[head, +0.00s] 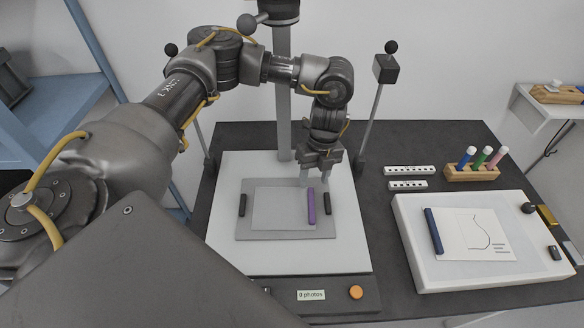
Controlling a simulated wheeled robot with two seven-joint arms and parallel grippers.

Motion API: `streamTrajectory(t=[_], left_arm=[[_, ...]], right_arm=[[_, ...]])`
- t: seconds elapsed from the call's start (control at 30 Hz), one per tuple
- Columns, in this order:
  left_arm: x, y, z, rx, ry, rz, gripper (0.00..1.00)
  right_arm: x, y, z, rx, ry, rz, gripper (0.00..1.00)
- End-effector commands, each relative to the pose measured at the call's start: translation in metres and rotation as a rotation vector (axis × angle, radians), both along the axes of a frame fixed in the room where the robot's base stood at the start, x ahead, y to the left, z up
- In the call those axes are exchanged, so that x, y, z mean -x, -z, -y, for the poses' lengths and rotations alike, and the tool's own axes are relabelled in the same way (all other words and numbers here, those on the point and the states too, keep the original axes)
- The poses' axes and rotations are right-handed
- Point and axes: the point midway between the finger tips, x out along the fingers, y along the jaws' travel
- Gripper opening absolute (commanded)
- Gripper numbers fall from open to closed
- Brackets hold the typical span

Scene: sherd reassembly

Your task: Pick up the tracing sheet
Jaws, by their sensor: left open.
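A pale grey sheet (278,208) with a purple strip (311,206) along its right side lies flat on a grey board (285,236) on the white stand base. A white sheet (468,238) with a drawn curve and a dark blue strip (433,231) lies on the white box at the right. No label shows which of the two is the tracing sheet. My left gripper (316,181) points down, open and empty, near the far end of the purple strip. I cannot tell its exact height above the strip. My right gripper is out of view.
Two black bars (242,205) (327,204) flank the grey sheet. The stand's column (283,100) and a lamp post (376,105) rise behind. White scale bars (408,185) and a wooden pen holder (471,173) stand right of the stand. An orange button (356,292) is in front.

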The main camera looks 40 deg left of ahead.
Motion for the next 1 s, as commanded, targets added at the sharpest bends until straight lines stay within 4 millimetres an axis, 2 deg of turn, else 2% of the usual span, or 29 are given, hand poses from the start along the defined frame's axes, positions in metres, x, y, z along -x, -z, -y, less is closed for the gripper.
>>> streamTrajectory(t=[0.33, 0.43, 0.63, 1.0], left_arm=[[0.013, 0.045, 0.004, 0.000, -0.001, -0.005, 0.48], [0.014, 0.052, 0.004, -0.002, 0.000, -0.006, 0.48], [0.014, 0.052, 0.004, -0.002, 0.000, -0.003, 0.48], [0.014, 0.051, 0.003, -0.002, -0.001, -0.003, 0.00]], right_arm=[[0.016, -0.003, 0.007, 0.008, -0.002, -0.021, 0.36], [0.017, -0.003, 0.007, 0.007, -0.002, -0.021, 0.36], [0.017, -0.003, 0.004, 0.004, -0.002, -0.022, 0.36], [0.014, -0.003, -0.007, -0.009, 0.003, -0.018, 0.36]])
